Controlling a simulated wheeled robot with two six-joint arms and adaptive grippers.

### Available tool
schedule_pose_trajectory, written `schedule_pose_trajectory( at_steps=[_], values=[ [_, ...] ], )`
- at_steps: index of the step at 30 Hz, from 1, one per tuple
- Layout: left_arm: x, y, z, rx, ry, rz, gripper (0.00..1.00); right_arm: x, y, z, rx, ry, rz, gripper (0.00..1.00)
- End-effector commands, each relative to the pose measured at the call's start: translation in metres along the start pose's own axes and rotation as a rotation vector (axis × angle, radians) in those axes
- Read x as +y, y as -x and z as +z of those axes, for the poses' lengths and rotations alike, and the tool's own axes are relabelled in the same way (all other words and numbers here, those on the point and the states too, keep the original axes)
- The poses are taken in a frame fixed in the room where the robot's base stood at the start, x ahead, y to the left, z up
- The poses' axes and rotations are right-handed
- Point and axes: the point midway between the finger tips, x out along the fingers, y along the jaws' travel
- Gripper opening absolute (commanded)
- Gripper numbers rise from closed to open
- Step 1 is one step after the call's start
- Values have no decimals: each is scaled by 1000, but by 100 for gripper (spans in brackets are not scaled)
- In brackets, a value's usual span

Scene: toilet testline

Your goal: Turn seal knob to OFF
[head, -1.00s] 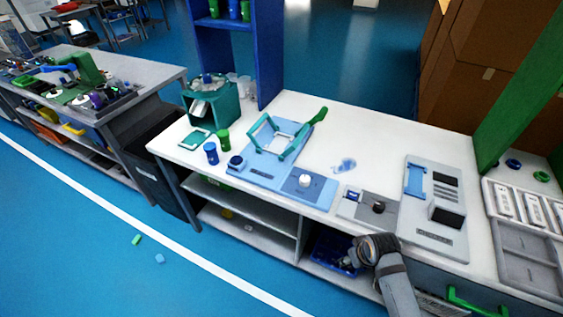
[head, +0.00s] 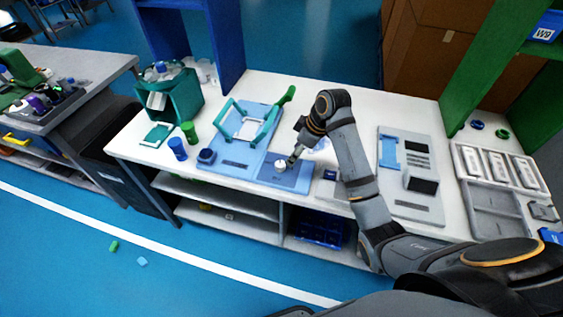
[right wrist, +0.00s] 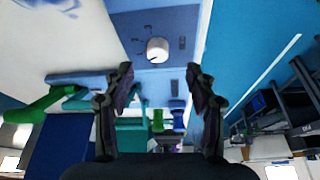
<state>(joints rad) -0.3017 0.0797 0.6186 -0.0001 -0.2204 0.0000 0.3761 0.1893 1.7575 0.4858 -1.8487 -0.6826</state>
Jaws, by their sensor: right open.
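The seal knob is a round white knob (head: 281,164) on the blue panel (head: 298,178) at the front right of the light-blue sealing fixture (head: 225,158). In the right wrist view the knob (right wrist: 157,50) shows a short dark mark on its face; the labels beside it are too small to read. My right gripper (head: 292,159) comes in from the right and is close to the knob in the head view. In the right wrist view its two fingers (right wrist: 159,75) are spread apart with nothing between them, and the knob lies beyond the tips. My left gripper is not in view.
The fixture has a raised teal frame (head: 234,133) and a green handle (head: 287,95). Blue (head: 178,149) and green (head: 190,132) cups stand to its left. A grey device panel (head: 411,190) lies to the right, beyond my arm. The white table's back middle is clear.

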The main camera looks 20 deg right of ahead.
Motion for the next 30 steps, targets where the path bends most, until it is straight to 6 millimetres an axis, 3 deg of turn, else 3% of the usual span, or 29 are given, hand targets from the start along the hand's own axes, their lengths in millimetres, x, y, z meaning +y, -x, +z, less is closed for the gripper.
schedule_pose_trajectory(
  at_steps=[3,8,11,21,30],
  values=[
    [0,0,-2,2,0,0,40,7,10,-12,14,44,-19,57],
    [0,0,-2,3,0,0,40,7,8,-14,15,50,-23,57],
    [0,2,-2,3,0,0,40,7,-4,-14,15,47,-24,57],
    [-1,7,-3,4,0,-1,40,5,-73,-14,14,47,-23,57],
    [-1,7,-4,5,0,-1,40,5,-95,-14,15,48,-19,57]
  ],
)
